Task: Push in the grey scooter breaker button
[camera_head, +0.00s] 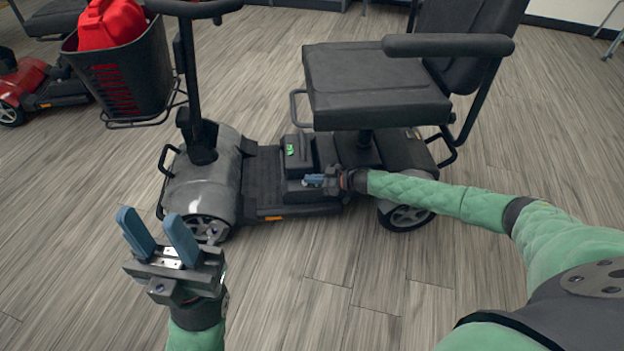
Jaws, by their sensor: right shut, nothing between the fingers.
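The grey scooter (206,178) stands side-on in the middle of the view, with its front to the left and its black seat (372,88) to the right. A black box with a small green display (292,150) sits on its deck below the seat. My left gripper (160,236) is open and empty, held over the floor at the front left.
A black basket (120,80) holding a red item (110,22) hangs at the scooter's front. Part of a red scooter (30,85) shows at the far left. The armrest (448,46) and seat overhang above my right arm. The wood floor in front is clear.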

